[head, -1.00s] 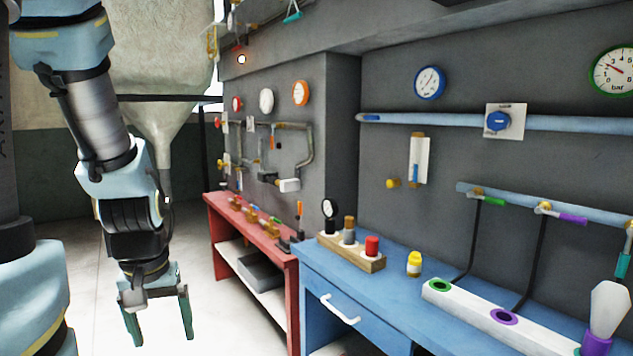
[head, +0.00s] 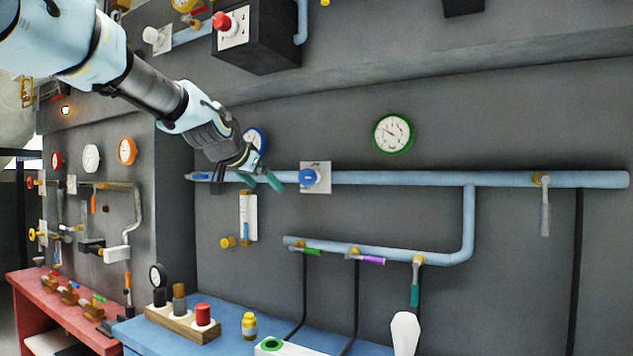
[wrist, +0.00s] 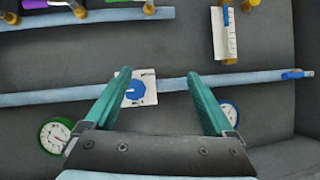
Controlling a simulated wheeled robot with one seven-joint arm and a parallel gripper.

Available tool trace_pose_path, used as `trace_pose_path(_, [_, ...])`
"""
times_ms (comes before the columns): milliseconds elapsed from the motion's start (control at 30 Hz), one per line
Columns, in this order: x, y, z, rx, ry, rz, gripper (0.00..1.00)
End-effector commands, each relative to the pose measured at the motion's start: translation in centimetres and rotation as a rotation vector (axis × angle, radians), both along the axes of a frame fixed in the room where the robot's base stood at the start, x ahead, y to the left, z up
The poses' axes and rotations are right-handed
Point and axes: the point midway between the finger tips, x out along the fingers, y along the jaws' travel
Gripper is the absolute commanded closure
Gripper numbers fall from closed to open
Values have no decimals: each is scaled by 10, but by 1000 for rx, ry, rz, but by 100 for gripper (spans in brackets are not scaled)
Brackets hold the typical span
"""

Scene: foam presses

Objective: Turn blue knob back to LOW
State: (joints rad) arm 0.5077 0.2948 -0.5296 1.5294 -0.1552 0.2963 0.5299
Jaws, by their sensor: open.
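The blue knob (head: 308,177) sits on a white square plate (head: 316,189) on the light-blue wall pipe. In the head view my gripper (head: 264,181) is just left of the knob, with its teal fingers spread and nothing between them. In the wrist view the blue knob (wrist: 136,89) and its plate (wrist: 148,98) show between the two open fingers of my gripper (wrist: 165,85), nearer the left finger. I see no contact with the knob. The markings on the plate are too small to read.
The pipe (head: 430,179) runs along the wall. A green-rimmed gauge (head: 393,134) and a blue-rimmed gauge (head: 257,139) hang above it. A lower pipe (head: 390,252) carries several coloured-handle valves. A dark box with a red knob (head: 222,21) is overhead. The blue bench (head: 225,309) lies below.

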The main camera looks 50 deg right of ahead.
Motion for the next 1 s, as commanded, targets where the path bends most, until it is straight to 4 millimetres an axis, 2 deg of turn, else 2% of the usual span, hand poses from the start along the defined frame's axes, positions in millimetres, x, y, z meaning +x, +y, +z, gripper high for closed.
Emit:
trace_pose_path(33, [-11,-17,18,-34,-22,-36,11])
trace_pose_path(100, [-23,-32,35,-66,-43,-69,11])
trace_pose_path(200, [-31,-43,48,-91,-58,-91,11])
trace_pose_path(267, [-31,-47,51,-96,-60,-95,11])
trace_pose_path(367, [-29,-57,47,-94,-57,-97,11])
trace_pose_path(700, [-10,-111,24,-92,-57,-96,11])
trace_pose_path(1000, [0,-135,11,-93,-59,-94,11])
